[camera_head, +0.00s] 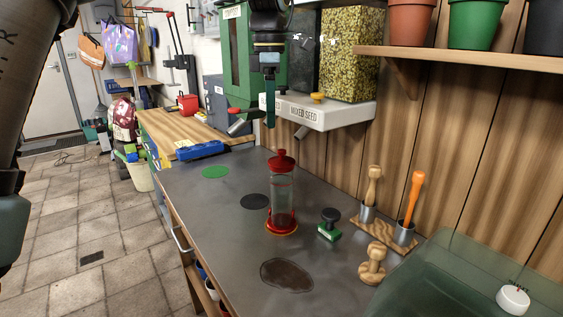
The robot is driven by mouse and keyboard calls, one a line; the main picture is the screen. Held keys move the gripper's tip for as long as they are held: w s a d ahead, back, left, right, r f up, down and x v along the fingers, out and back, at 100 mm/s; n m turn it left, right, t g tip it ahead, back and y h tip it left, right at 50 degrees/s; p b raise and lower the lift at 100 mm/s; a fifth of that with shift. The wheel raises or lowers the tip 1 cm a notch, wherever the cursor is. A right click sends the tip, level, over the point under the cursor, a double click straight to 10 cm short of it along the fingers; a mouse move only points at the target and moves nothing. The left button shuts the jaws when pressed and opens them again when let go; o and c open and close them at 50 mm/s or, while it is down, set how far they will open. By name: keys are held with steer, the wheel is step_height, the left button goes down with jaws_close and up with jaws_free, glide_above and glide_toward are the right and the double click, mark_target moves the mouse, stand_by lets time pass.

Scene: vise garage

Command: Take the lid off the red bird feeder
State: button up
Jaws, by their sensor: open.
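The red bird feeder (282,205) stands upright on the grey bench top. It has a clear tube and a red base with an orange edge. Its red lid (282,161) with a round knob sits on top of the tube. My gripper (269,122) hangs pointing down above the feeder, a little to the left of the lid in the picture. It is open and apart from the lid. I see it nearly edge-on, so the gap between its fingers hardly shows.
A mixed seed dispenser (318,112) is on the wall behind my gripper. A green-based stamp (329,225) and a wooden holder (391,234) with tools stand to the right. A shelf (470,58) with pots juts out upper right. The bench's left part (190,200) is mostly clear.

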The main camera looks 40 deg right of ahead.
steer(key=shift+s+d+n, duration=0.3)
steer(key=shift+s+d, duration=0.45)
steer(key=shift+s, duration=0.05)
glide_above(282, 150)
steer(key=f, duration=0.4)
steer(key=shift+w+f+p, duration=0.25)
steer(key=shift+w+p, duration=0.05)
steer(key=shift+p, duration=0.1)
steer(key=shift+s+f+p, duration=0.15)
steer(key=shift+f+p, duration=0.35)
steer(key=shift+f, duration=0.9)
steer(key=shift+s+f+p, duration=0.1)
steer(key=shift+f+p, duration=0.4)
steer(key=shift+f, duration=0.85)
steer(key=c, duration=1.1)
steer(key=shift+r, duration=0.1)
